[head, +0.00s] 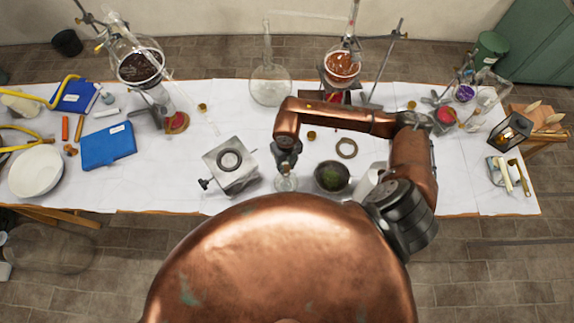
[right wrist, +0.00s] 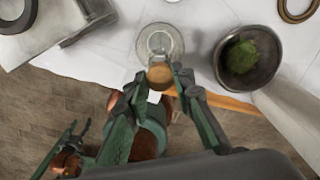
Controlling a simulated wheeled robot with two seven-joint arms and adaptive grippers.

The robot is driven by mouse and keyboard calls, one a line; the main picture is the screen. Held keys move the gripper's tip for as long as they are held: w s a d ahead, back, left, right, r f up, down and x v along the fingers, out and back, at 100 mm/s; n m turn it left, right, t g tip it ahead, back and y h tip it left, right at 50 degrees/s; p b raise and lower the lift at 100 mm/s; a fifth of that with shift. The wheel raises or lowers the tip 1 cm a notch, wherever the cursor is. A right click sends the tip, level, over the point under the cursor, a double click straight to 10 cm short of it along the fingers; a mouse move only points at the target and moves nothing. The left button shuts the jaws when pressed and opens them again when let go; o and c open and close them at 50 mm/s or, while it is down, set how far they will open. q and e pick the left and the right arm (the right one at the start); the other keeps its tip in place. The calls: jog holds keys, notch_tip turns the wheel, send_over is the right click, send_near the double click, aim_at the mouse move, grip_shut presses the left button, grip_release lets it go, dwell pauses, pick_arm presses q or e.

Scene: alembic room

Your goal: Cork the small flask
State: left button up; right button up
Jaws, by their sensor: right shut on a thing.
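The small flask (head: 286,184) is clear glass and stands at the table's front edge, under my right gripper (head: 287,160). In the right wrist view the flask (right wrist: 160,40) shows as a round glass shape just beyond the fingertips. My right gripper (right wrist: 160,82) is shut on a tan cork (right wrist: 160,75). The cork appears beside the flask's outline in that view; I cannot tell whether it touches the flask's mouth. What seems to be my left gripper (right wrist: 72,145) hangs low at the lower left of the right wrist view, its jaws unclear.
A metal block with a round opening (head: 230,161) stands left of the flask. A dark bowl with green matter (head: 332,177) stands close on the right, beside a pale cylinder (head: 368,182). A brown ring (head: 346,148) and a small brown pot (head: 311,135) lie behind.

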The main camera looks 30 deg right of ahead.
aim_at(286, 167)
jog(key=shift+w+f+b, duration=0.15)
jog(key=shift+f+b, duration=0.15)
jog(key=shift+b, duration=0.1)
dwell(0.6)
jog(key=shift+f+b, duration=0.6)
dwell(0.7)
jog(key=shift+f+b, duration=0.55)
jog(key=shift+b, duration=0.35)
dwell(2.7)
jog(key=o, duration=1.1)
jog(key=shift+o, duration=0.4)
jog(key=o, duration=0.3)
jog(key=shift+r, duration=0.1)
jog(key=shift+r+p, duration=1.95)
jog(key=shift+r, duration=1.45)
